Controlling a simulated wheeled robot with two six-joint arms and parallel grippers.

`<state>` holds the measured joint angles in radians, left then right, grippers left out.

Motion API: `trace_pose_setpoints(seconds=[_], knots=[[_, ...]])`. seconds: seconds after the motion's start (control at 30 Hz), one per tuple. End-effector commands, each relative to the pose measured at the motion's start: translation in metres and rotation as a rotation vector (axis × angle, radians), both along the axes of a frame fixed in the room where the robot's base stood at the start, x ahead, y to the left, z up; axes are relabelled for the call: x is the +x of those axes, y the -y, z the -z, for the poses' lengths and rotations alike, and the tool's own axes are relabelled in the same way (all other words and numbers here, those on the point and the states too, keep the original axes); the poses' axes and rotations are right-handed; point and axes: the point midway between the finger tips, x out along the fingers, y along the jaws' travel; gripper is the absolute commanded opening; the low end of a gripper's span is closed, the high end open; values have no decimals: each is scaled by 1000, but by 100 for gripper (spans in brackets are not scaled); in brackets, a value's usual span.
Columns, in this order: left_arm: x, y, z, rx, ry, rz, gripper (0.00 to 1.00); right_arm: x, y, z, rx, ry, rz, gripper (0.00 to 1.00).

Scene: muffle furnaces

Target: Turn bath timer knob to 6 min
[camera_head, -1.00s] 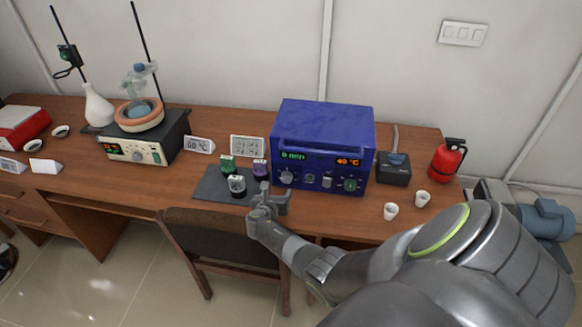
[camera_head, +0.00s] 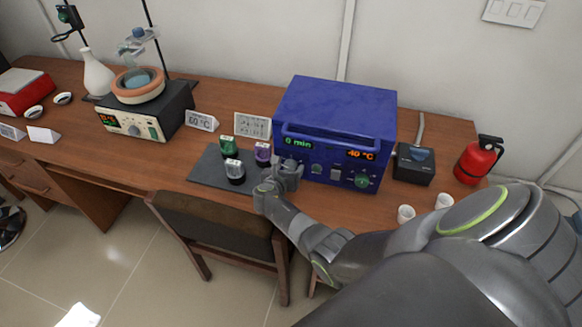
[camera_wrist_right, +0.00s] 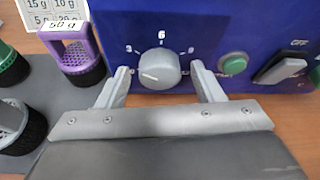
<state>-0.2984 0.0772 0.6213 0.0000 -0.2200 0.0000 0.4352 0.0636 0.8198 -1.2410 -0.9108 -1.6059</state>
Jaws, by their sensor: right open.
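The blue bath unit (camera_head: 335,110) stands on the desk. Its green display (camera_head: 298,143) reads 0 min and its orange display (camera_head: 361,155) reads 40 °C. The round grey timer knob (camera_wrist_right: 157,70) shows in the right wrist view, with 3, 6 and 9 printed around it and the 6 at the top. Its light pointer mark points to the lower left. My right gripper (camera_head: 283,176) is open at the panel's left end. In the wrist view its fingers (camera_wrist_right: 160,70) stand on either side of the knob, with gaps visible. In the head view the gripper hides the knob. My left gripper is not in view.
Green, purple and grey weights (camera_head: 235,171) stand on a dark mat (camera_head: 208,168) left of my right gripper. A green button (camera_wrist_right: 233,64) and a rocker switch (camera_wrist_right: 283,67) sit right of the knob. White cups (camera_head: 405,214) and a chair (camera_head: 222,230) are near the desk's front.

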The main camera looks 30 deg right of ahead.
Motion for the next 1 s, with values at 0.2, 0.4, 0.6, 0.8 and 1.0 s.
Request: trace_pose_setpoints(seconds=[0.2,0.4,0.6,0.8,1.0], knots=[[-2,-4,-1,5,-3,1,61,0,0,0,0,0,0,56],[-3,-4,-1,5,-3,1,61,0,0,0,0,0,0,30],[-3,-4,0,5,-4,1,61,0,0,0,1,1,-1,17],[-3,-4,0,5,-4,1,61,0,0,0,1,2,0,17],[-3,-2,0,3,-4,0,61,0,0,0,1,1,-1,17]])
